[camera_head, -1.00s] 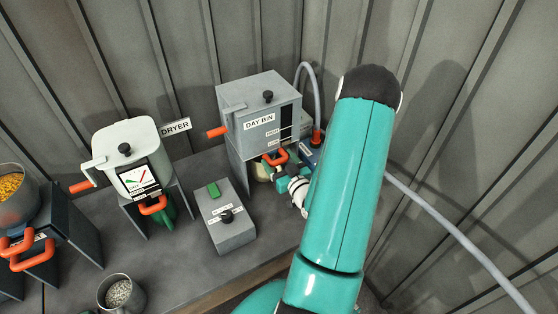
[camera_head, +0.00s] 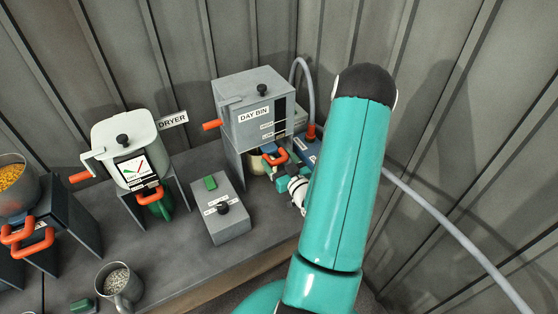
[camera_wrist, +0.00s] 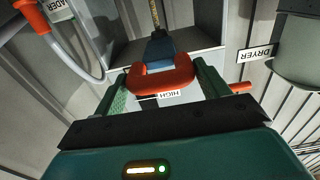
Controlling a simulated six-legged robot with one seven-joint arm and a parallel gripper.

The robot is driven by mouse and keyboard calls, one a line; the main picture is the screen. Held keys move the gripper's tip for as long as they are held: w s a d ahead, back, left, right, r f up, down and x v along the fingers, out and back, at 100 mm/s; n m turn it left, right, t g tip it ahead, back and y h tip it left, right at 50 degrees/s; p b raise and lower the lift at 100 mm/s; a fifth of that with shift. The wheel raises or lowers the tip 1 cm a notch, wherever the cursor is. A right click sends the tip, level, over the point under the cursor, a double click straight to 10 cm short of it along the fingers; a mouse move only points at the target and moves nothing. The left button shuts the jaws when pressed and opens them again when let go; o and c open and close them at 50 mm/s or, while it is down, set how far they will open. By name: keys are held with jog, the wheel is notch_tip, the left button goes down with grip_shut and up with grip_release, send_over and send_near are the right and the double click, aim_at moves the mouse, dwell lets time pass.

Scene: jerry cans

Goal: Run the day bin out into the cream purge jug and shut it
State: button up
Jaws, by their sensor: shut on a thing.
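The grey day bin (camera_head: 254,108) stands on its stand against the back wall. My gripper (camera_wrist: 165,88) is shut on the bin's orange gate handle (camera_wrist: 160,78), with one green finger at each side. The handle (camera_head: 275,156) also shows low on the bin's front in the head view. In the wrist view, which is upside down, a thin yellowish stream (camera_wrist: 155,14) runs from the blue outlet (camera_wrist: 158,47). The cream purge jug (camera_head: 256,163) is under the bin, mostly hidden by the stand and my gripper; its contents are not visible.
The dryer (camera_head: 131,147) stands left, with a grey box (camera_head: 217,212) between it and the bin. A metal cup of pellets (camera_head: 119,280) is at the front left. A grey hose (camera_head: 455,235) crosses the right. Ribbed walls close the corner.

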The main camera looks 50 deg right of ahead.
jog(key=shift+w, duration=0.1)
jog(key=o, duration=1.3)
jog(key=v, duration=1.3)
jog(key=shift+s, duration=0.35)
